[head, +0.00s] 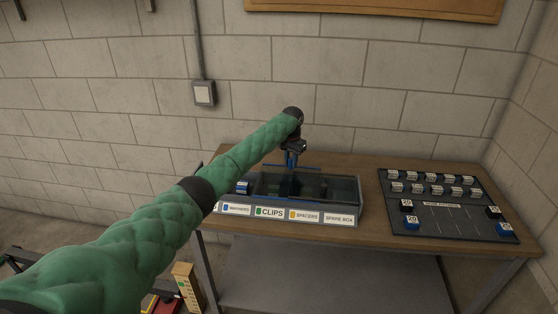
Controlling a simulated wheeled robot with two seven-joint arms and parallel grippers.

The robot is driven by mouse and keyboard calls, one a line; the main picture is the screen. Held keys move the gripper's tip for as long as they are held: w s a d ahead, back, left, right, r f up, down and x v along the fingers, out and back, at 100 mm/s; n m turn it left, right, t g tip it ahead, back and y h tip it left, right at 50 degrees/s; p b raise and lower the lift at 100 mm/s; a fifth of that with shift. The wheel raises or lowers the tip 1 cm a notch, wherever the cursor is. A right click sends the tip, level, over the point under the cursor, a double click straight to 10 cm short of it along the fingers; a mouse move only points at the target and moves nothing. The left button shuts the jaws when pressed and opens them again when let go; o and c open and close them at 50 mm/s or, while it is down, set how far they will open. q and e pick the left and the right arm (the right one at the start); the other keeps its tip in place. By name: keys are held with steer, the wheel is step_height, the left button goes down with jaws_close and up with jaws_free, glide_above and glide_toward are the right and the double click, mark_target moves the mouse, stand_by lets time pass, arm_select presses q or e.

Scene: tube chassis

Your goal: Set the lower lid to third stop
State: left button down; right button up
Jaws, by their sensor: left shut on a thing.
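A long dark box (360,208) with a see-through top stands on the workbench. Its front carries labels, among them clips, spacers and spare box. A dark, see-through lid (335,188) with a blue edge appears to cover the middle and right of the box. Which lid is the lower one I cannot tell. My left gripper (291,160) reaches down at the back of the box and is shut on a small blue part there, probably a lid's handle. The fingertips are small and partly dark. My right gripper is not in view.
The wooden workbench (460,244) stands against a block wall. On its right lies a dark board (450,215) with rows of white-topped pieces and several blue and black blocks. Bare bench lies between box and board. My left arm hides the box's left end partly.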

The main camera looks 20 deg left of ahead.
arm_select(q)
steer(key=shift+w+d+r, duration=0.1)
steer(key=shift+w+d, duration=0.05)
steer(key=shift+d, duration=0.35)
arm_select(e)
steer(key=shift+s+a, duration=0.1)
arm_select(q)
steer(key=c, duration=1.2)
jaws_free()
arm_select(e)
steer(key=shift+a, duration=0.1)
arm_select(q)
steer(key=shift+r+b, duration=0.35)
steer(key=shift+r, duration=0.05)
step_height(320, 180, up, 5)
steer(key=shift+r+b, duration=0.2)
steer(key=shift+b, duration=0.9)
steer(key=shift+r, duration=0.75)
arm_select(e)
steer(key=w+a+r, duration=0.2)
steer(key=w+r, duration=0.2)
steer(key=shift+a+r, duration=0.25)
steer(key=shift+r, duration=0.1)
